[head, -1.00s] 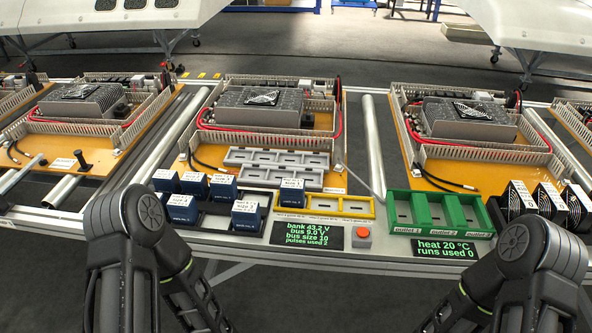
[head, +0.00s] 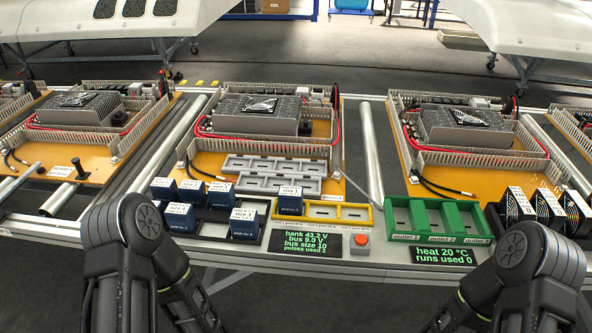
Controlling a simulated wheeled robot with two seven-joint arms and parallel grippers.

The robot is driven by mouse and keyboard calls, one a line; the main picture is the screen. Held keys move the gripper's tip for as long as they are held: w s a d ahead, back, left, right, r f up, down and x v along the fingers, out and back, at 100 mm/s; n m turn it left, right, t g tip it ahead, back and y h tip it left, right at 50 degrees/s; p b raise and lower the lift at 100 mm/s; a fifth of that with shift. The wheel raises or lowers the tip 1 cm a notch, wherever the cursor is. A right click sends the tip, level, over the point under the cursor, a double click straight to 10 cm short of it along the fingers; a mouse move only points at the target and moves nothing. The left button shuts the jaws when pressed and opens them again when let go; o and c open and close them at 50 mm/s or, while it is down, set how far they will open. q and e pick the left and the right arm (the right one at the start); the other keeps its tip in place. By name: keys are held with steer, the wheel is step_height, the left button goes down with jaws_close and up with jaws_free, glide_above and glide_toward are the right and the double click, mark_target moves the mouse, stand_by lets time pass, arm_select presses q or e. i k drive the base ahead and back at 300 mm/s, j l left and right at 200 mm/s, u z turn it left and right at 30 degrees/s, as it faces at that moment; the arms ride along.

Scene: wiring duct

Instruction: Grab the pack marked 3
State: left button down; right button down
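Several dark blue packs with white labels stand at the front of the table. A back row holds a left pack (head: 163,189), a middle pack (head: 192,193) and a right pack (head: 221,196). In front are a left pack (head: 180,218) and a right pack (head: 245,223). Another pack (head: 289,200) sits in the left slot of the yellow tray (head: 342,223). The label digits are too small to read surely, so I cannot tell which pack is marked 3. Both my arms show at the bottom, but my grippers are out of view.
A black rack (head: 213,234) is under the packs. A grey slotted tray (head: 290,168) lies behind. To the right are a red button (head: 361,240), a green three-slot tray (head: 437,238) and black fan units (head: 548,209). Text displays (head: 304,246) line the front edge.

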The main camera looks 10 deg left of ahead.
mark_target(290, 199)
steer(key=z, duration=1.85)
steer(key=k+j, duration=0.9)
steer(key=j, duration=0.15)
